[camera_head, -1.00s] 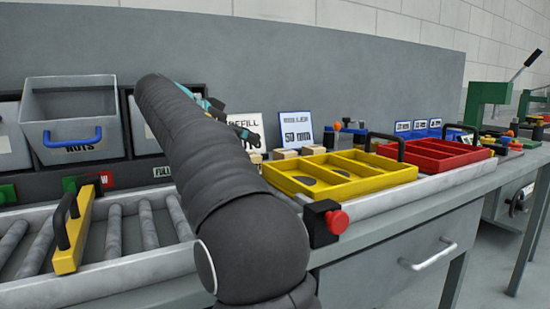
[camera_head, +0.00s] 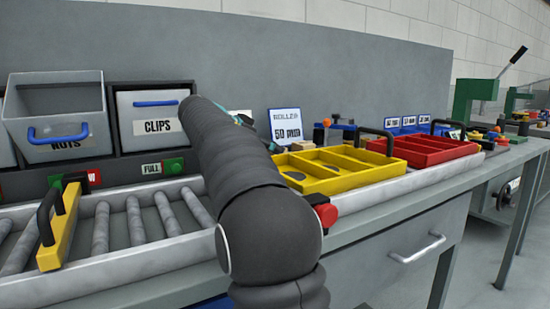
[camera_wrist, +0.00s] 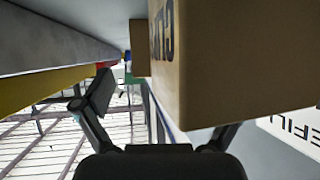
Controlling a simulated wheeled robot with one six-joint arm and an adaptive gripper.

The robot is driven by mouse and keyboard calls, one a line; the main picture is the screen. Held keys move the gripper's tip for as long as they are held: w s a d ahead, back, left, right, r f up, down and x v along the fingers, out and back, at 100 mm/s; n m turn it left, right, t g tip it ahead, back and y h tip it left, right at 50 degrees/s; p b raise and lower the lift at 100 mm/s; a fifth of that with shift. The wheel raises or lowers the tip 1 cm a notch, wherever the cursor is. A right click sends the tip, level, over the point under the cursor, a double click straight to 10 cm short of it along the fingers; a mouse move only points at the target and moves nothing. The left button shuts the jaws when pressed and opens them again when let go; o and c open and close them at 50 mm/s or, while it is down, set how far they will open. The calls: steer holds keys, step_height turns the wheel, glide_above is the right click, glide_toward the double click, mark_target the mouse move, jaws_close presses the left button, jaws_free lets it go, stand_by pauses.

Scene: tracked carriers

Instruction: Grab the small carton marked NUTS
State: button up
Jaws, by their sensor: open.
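A brown cardboard carton (camera_wrist: 240,60) fills the upper right of the wrist view, very close. Its dark lettering is seen at a steep slant and is only partly readable. My gripper (camera_wrist: 160,112) is open. Its left finger stands clear to the left of the carton; its right finger is partly hidden by the carton's lower edge. I cannot tell whether either finger touches it. In the head view my arm covers the carton and most of the gripper.
A yellow divided tray (camera_head: 330,184) and a red tray (camera_head: 440,158) stand on the bench. A NUTS bin (camera_head: 65,149) and a CLIPS bin (camera_head: 140,138) stand behind the roller track (camera_head: 133,218).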

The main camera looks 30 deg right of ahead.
steer(key=shift+x, duration=0.85)
steer(key=shift+a, duration=0.1)
steer(key=c, duration=1.5)
